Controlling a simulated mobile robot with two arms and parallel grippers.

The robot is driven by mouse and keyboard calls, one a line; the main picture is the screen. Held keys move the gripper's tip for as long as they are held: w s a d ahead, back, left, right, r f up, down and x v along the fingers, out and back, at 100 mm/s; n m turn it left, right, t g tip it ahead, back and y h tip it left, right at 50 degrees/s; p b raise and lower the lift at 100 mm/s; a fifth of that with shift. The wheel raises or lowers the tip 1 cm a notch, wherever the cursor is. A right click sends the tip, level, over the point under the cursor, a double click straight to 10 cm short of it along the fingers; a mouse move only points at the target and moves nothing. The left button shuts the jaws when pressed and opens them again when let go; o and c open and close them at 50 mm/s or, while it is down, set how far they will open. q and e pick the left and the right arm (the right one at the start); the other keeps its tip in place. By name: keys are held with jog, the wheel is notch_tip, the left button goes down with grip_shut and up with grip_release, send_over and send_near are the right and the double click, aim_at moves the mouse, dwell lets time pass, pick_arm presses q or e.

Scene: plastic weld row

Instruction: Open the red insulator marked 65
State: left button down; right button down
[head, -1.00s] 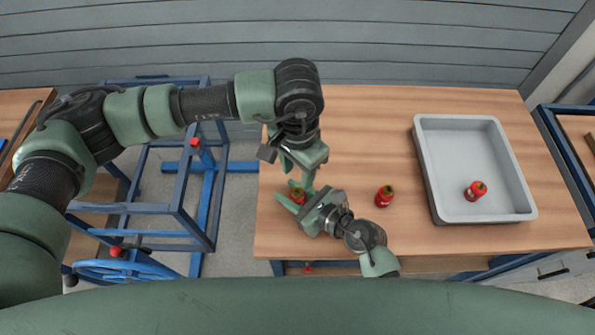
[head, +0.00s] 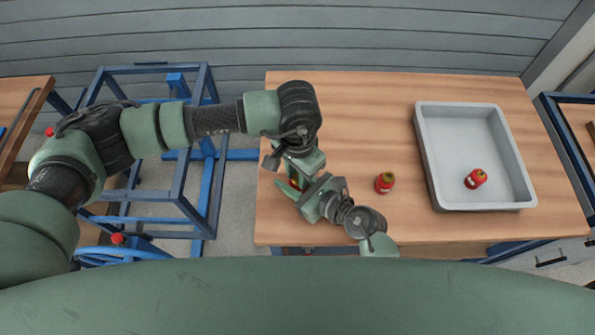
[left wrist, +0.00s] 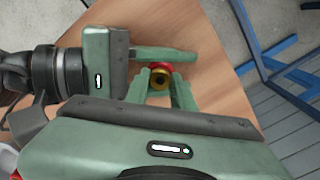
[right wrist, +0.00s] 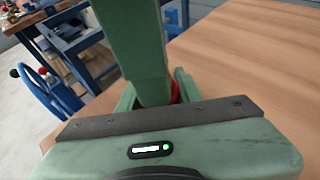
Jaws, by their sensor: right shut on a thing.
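A red insulator with a gold-coloured top (left wrist: 160,76) stands near the table's left end. It is mostly hidden by the grippers in the head view, and a red sliver (right wrist: 176,92) shows in the right wrist view. My right gripper (head: 291,186) is shut on it from the side. My left gripper (left wrist: 160,82) comes down from above, its open fingers on either side of the gold top. I cannot tell whether they touch it. No number is legible, so I cannot tell which insulator is marked 65.
Another red insulator (head: 385,182) stands on the wooden table (head: 370,120) right of my grippers. A third red insulator (head: 476,179) is in the grey tray (head: 427,180) at the right. The back middle of the table is clear. A blue frame (head: 207,140) stands left of the table.

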pick_arm(q)
jog(key=shift+n, duration=1.7)
jog(key=c, duration=1.2)
grip_release()
